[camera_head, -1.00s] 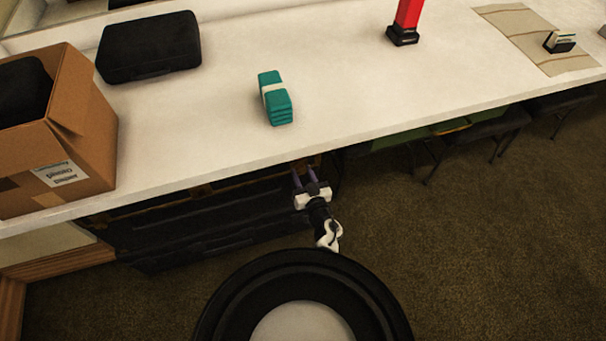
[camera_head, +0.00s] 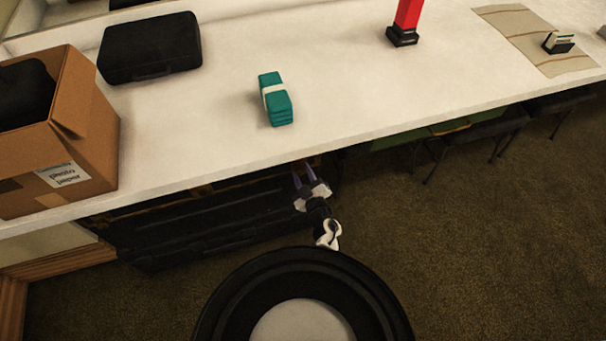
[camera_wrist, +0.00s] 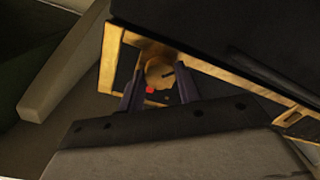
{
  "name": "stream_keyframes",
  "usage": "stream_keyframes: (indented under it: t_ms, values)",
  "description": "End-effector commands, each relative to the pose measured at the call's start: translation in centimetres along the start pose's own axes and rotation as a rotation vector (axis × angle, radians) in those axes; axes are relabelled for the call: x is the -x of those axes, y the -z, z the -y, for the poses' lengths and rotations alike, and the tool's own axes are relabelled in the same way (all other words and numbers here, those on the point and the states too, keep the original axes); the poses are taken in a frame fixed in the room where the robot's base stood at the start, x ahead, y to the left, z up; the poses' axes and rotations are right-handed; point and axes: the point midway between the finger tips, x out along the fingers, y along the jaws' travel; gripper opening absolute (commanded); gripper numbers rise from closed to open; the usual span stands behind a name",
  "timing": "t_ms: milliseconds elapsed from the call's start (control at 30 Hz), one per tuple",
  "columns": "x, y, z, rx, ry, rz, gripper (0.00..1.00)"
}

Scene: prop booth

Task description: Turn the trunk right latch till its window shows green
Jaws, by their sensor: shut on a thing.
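The black trunk (camera_head: 190,222) with yellow-gold edging stands under the counter. In the wrist view, its right latch (camera_wrist: 158,72) is a round, gold-coloured knob with a dark slot, set below the trunk's gold edge. A red spot (camera_wrist: 150,90), seemingly its window, shows at the lower part of the latch; I see no green. My gripper (camera_wrist: 159,88) has one purple-grey finger on each side of the latch and is shut on it. In the head view my gripper (camera_head: 304,177) is at the trunk's right end, just below the counter edge; the latch is hidden there.
The white counter (camera_head: 350,100) overhangs the trunk. On it are a cardboard box (camera_head: 95,135), a black case (camera_head: 150,47), a teal bundle (camera_head: 275,98) and a red object (camera_head: 407,18). Dark stools (camera_head: 500,118) stand right of the trunk. The carpet (camera_head: 480,240) in front is clear.

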Motion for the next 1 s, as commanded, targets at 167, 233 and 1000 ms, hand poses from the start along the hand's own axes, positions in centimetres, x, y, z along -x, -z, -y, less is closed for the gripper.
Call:
stream_keyframes:
  t_ms: [167, 233, 1000]
  values:
    - [-0.07, 0.03, 0.09, 0.17, 0.0, 0.004, 0.11]
    - [-0.06, 0.01, 0.1, 0.236, -0.001, 0.007, 0.11]
    - [-0.06, 0.07, 0.09, 0.734, -0.003, 0.026, 0.11]
